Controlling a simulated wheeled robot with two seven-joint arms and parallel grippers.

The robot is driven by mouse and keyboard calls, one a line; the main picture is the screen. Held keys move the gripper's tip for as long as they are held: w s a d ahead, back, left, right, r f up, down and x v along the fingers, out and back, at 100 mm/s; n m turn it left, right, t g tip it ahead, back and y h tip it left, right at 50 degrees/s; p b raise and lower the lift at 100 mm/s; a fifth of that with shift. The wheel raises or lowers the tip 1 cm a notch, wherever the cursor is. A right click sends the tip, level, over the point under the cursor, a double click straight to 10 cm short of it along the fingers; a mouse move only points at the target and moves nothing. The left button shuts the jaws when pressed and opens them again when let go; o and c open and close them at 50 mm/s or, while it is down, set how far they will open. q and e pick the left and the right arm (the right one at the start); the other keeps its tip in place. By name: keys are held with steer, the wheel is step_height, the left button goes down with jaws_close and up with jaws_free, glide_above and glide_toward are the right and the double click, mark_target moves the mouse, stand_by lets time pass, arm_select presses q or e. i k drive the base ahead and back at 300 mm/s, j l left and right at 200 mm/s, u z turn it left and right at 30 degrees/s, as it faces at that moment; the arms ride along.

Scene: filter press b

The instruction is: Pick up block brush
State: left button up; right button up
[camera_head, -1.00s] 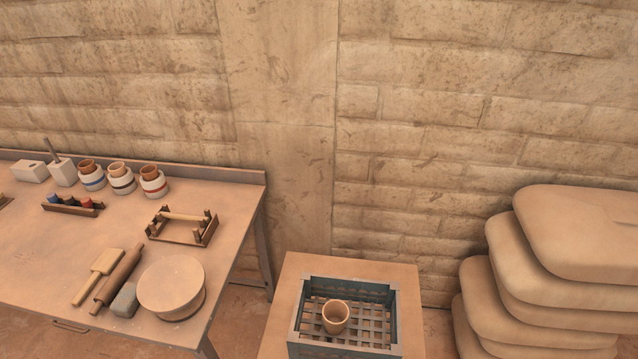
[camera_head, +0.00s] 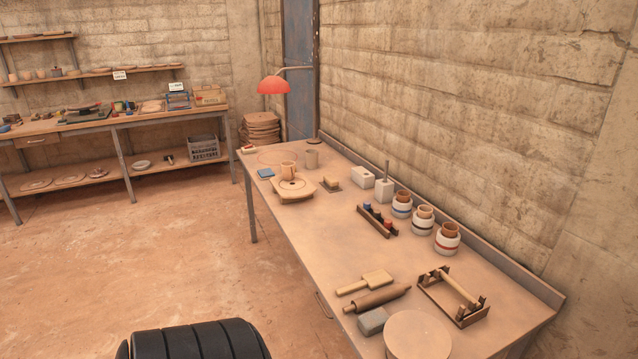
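I cannot clearly pick out a block brush at this size. A small tan block on a dark flat plate (camera_head: 331,185) lies toward the far half of the long workbench (camera_head: 300,225); whether it is a brush I cannot tell. A grey block (camera_head: 373,321) lies at the bench's near left edge, beside a rolling pin (camera_head: 377,298) and a wooden paddle (camera_head: 364,283). Neither of my grippers is in view.
A round wooden disc (camera_head: 418,335) and a wooden rack (camera_head: 453,297) stand on the bench's near end. Banded jars (camera_head: 424,218) and white blocks (camera_head: 363,177) line the wall side. Open floor (camera_head: 150,245) lies left of the bench. A red lamp (camera_head: 273,86) hangs beyond it.

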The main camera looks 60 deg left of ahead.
mark_target(332, 182)
steer(key=u, duration=1.9)
steer(key=i+j+u, duration=0.25)
steer(key=i+j, duration=0.15)
steer(key=i+j+u, duration=0.25)
steer(key=i+j, duration=0.15)
steer(key=i+j+u, duration=0.1)
steer(key=i, duration=0.45)
steer(key=i+j, duration=0.25)
steer(key=i, duration=0.3)
steer(key=i+j+u, duration=0.15)
steer(key=i, duration=0.4)
steer(key=i+z, duration=0.3)
steer(key=z, duration=0.15)
steer(key=i+j+z, duration=0.1)
steer(key=i+z, duration=0.15)
steer(key=z, duration=0.15)
steer(key=i+j+z, duration=0.2)
steer(key=z, duration=0.25)
steer(key=i+j+z, duration=0.25)
steer(key=z, duration=0.2)
